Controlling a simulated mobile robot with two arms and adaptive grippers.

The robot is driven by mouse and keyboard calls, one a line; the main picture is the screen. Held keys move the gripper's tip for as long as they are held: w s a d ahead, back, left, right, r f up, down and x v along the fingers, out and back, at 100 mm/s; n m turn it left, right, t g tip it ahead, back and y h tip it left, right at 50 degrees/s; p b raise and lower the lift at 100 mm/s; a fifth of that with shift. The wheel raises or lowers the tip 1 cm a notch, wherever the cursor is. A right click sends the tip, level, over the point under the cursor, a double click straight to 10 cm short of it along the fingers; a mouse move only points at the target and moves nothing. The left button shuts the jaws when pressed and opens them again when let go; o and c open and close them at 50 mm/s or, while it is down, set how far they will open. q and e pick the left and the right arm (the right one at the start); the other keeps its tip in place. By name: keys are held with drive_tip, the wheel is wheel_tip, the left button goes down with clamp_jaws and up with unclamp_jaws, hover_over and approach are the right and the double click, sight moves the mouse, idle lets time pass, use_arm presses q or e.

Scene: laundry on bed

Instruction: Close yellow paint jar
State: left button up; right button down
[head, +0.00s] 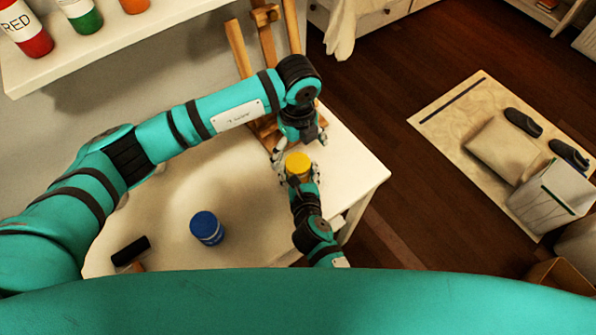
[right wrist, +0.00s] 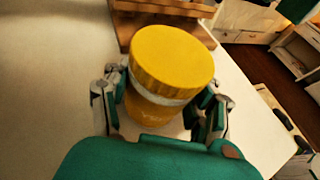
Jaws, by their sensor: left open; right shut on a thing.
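The yellow paint jar (head: 298,165) stands near the right part of the white table. In the right wrist view its wide yellow lid (right wrist: 172,58) sits on top, with a pale band below it and the yellow body (right wrist: 150,110) under that. Whether the lid is fully tight cannot be told. My right gripper (head: 300,181) is shut around the jar's sides, one finger on each side, below the lid. My left gripper (head: 300,147) is open just behind and above the jar, pointing down, apparently not touching the lid.
A blue jar (head: 207,228) and a black object (head: 130,250) are on the white table (head: 350,170). A wooden easel (head: 268,45) stands behind the grippers. A shelf (head: 60,75) with paint bottles is at upper left.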

use_arm(q)
wheel_tip(320, 180, up, 12)
idle(0.6)
use_arm(e)
drive_tip(key=shift+c, duration=1.5)
unclamp_jaws()
drive_tip(key=v, duration=1.2)
